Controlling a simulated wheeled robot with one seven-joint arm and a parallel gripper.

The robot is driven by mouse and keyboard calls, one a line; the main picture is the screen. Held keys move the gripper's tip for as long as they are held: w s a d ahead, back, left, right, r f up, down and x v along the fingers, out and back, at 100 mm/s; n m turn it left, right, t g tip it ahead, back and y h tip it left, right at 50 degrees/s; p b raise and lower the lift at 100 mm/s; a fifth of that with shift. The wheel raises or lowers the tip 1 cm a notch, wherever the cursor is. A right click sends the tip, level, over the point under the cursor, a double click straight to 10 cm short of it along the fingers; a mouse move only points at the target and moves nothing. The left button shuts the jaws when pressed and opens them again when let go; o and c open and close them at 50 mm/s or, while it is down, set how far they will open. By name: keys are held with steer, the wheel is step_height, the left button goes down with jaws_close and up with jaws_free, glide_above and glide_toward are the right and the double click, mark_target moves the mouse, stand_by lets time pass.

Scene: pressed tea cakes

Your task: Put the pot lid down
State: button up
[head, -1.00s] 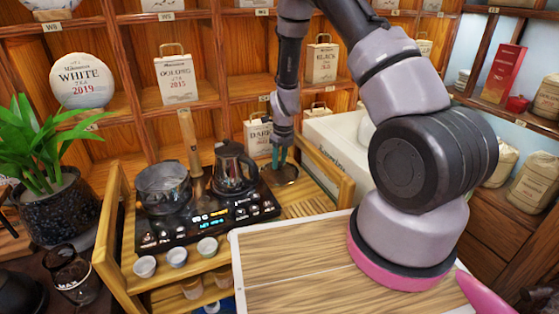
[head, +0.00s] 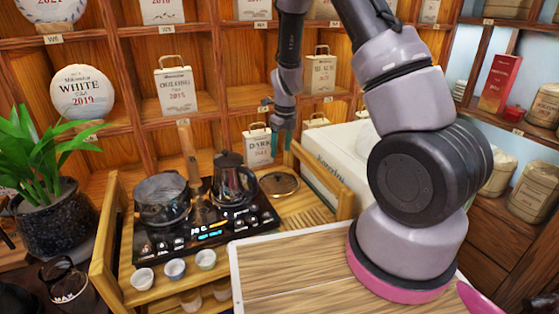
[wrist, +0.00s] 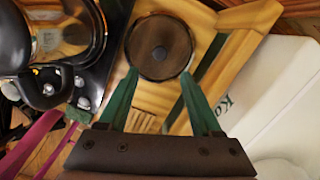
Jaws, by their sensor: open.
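The pot lid (head: 280,184) is a round, dark disc with a light rim and a small knob. It lies flat on the wooden stand, right of the black kettle (head: 233,180). In the wrist view the lid (wrist: 150,62) lies beyond my fingertips, with its dark knob in the middle. My gripper (head: 281,142) has green fingers and hangs above the lid. In the wrist view my gripper (wrist: 158,76) is open and empty, with its fingers spread. A glass pot (head: 162,200) stands on the black cooker (head: 205,232), left of the kettle.
A white box (head: 330,165) is close on the lid's right. The wooden stand's rails (head: 345,200) border the right side. Shelves with tea packages rise behind. A wood-topped board (head: 290,270) in front is clear.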

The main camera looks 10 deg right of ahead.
steer(key=s+d+r+n+t+y, duration=0.15)
steer(key=r+n, duration=0.25)
steer(key=r, duration=0.4)
steer(key=s+r+n, duration=0.3)
steer(key=r, duration=0.4)
steer(key=s+r+n+t, duration=0.1)
steer(key=s+r+n, duration=0.25)
steer(key=r, duration=0.45)
steer(key=s+d+r+n+t, duration=0.1)
steer(key=s+r+n, duration=0.5)
steer(key=s, duration=0.3)
steer(key=s+d+r+n+t, duration=0.2)
steer(key=s+r+n, duration=0.4)
steer(key=s+n, duration=0.3)
steer(key=shift+d+r, duration=0.3)
